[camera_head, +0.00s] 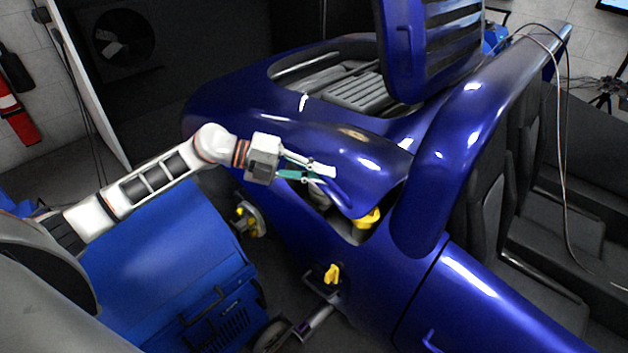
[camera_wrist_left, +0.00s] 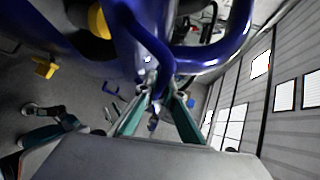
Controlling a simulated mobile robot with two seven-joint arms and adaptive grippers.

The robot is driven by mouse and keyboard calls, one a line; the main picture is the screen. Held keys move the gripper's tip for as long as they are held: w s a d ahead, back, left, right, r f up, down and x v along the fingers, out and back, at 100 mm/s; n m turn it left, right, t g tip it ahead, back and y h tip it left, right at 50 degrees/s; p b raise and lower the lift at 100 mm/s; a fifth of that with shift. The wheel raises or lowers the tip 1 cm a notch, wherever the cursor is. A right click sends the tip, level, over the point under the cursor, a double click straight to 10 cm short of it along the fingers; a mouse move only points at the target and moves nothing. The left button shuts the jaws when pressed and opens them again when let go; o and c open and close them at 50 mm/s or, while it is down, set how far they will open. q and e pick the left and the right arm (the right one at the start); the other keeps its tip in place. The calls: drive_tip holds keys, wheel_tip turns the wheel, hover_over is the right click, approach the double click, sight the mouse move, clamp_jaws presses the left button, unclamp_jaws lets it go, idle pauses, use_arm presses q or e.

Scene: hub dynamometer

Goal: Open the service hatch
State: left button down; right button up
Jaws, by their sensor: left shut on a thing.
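The service hatch (camera_head: 362,178) is a glossy blue curved panel on the side of the blue car. It stands away from the body at its lower edge, and a dark opening with a yellow part (camera_head: 367,218) shows beside and under it. My left gripper (camera_head: 328,174) is at the hatch's left edge, with its fingers closed. In the left wrist view, the teal-padded fingers (camera_wrist_left: 155,100) close around a slim blue bar-like part (camera_wrist_left: 163,75) of the hatch. The exact contact is partly hidden. My right gripper is in neither view.
The car's raised louvred cover (camera_head: 435,50) stands at the top. A blue cabinet (camera_head: 170,265) is below my left arm. A yellow-handled fitting (camera_head: 332,273) is on the floor side beneath the hatch. A hanging cable (camera_head: 563,150) is at right.

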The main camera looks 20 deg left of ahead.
use_arm(q)
wheel_tip(320, 180, up, 7)
drive_tip(key=w+p, duration=0.2)
drive_tip(key=p, duration=0.1)
drive_tip(key=shift+d+f+g+p, duration=0.2)
drive_tip(key=shift+d+g+p, duration=0.15)
drive_tip(key=shift+g, duration=0.05)
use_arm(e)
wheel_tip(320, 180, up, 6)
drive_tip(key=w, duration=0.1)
use_arm(q)
drive_tip(key=shift+w, duration=0.1)
drive_tip(key=c, duration=2.1)
unclamp_jaws()
drive_tip(key=shift+c, duration=0.2)
drive_tip(key=shift+a, duration=0.1)
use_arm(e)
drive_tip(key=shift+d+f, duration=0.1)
use_arm(q)
drive_tip(key=v, duration=1.1)
drive_tip(key=shift+s+a+r, duration=0.15)
drive_tip(key=shift+s+a, duration=0.05)
drive_tip(key=shift+a, duration=0.1)
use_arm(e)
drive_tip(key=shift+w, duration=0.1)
